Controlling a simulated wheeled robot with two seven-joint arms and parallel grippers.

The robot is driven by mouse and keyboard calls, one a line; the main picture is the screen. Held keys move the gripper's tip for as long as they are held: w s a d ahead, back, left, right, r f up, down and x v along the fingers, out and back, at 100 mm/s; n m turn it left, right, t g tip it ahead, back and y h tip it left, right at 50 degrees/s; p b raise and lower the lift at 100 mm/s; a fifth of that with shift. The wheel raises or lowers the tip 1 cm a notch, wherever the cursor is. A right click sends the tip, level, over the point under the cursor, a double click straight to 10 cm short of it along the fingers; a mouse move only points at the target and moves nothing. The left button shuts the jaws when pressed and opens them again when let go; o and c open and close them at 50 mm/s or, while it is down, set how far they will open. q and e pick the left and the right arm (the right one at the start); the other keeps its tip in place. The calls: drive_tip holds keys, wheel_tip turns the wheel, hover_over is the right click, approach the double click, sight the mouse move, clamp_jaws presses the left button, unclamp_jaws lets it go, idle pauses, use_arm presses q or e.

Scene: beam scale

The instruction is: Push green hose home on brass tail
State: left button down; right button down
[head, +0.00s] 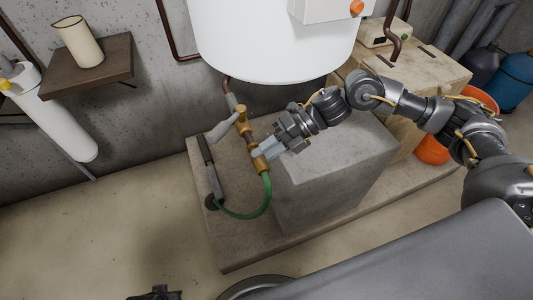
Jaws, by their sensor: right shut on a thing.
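The green hose (262,203) curves up from the floor slab to a brass collar (260,162) at its upper end. Above the collar is a brass valve (241,116) with a brass tail (249,147) pointing down, under the white tank. My right gripper (264,152) reaches in from the right and is shut on the brass collar of the hose. The collar is in line with the tail and close below it. Whether the hose sits fully on the tail is too small to tell. My left gripper is not clearly in view.
A grey concrete block (320,170) stands right beside the hose on a low slab (235,250). The white tank (270,45) hangs above. Open floor lies to the left.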

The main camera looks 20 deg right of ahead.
use_arm(q)
drive_tip(key=shift+f, duration=0.15)
use_arm(e)
drive_tip(key=shift+w, duration=0.25)
use_arm(q)
drive_tip(key=shift+f, duration=0.15)
use_arm(e)
drive_tip(key=shift+w, duration=0.35)
use_arm(q)
drive_tip(key=shift+f+b, duration=0.1)
drive_tip(key=shift+b, duration=0.25)
use_arm(e)
drive_tip(key=shift+w, duration=0.15)
drive_tip(key=c, duration=1.1)
unclamp_jaws()
use_arm(q)
drive_tip(key=w+v, duration=0.1)
drive_tip(key=v, duration=0.6)
drive_tip(key=shift+w+r, duration=0.4)
use_arm(e)
drive_tip(key=v, duration=1)
drive_tip(key=shift+d+r, duration=0.2)
drive_tip(key=shift+d, duration=0.1)
